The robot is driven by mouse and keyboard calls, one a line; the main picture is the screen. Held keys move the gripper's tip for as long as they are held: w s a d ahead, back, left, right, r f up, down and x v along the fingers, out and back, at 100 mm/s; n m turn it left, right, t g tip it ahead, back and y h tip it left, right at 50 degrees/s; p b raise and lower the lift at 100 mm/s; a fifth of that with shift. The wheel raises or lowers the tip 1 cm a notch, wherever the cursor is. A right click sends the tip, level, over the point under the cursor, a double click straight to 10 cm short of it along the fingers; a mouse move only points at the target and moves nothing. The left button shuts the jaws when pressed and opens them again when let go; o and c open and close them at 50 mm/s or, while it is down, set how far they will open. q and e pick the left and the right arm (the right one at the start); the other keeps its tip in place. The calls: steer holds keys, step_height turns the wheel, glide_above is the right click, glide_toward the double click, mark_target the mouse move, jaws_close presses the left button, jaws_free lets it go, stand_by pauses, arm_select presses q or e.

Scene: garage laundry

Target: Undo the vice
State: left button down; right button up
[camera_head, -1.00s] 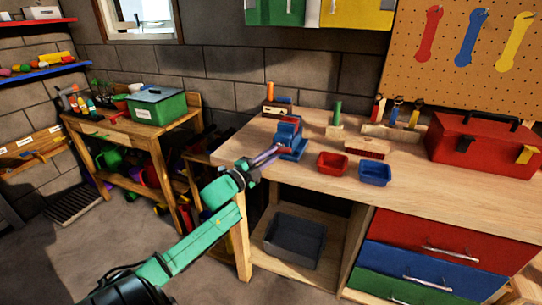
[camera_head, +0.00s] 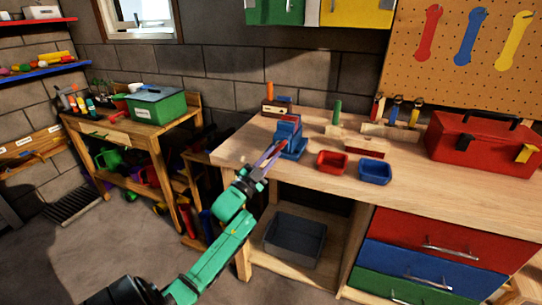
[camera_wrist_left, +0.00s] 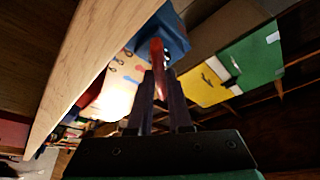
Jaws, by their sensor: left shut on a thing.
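The blue vice (camera_head: 292,143) stands at the left front corner of the wooden workbench. In the left wrist view the blue vice body (camera_wrist_left: 168,32) is at the top, with its red handle (camera_wrist_left: 157,55) reaching down between my fingers. My left gripper (camera_head: 270,157) is at the front of the vice. In the left wrist view its dark fingers (camera_wrist_left: 160,85) are shut on the red handle. The fingers hide part of the handle, and the inside of the vice jaws is unclear. My right gripper is in neither view.
A red bin (camera_head: 332,162) and a blue bin (camera_head: 375,172) stand on the workbench (camera_head: 440,195) right of the vice. A red toolbox (camera_head: 470,150) is farther right. A grey crate (camera_head: 294,240) sits on the lower shelf. A side table with a green box (camera_head: 157,106) is at left.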

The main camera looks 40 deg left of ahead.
arm_select(q)
steer(key=shift+r+n+y, duration=0.15)
steer(key=shift+n+y, duration=0.25)
steer(key=c, duration=1.1)
jaws_free()
steer(key=shift+c, duration=0.2)
steer(key=o, duration=0.3)
steer(key=shift+w, duration=0.1)
steer(key=shift+w+f, duration=0.1)
steer(key=shift+f, duration=0.1)
steer(key=b+v, duration=0.1)
steer(key=v, duration=1.3)
steer(key=shift+s+b, duration=0.3)
steer(key=shift+b, duration=0.1)
steer(key=shift+f, duration=0.2)
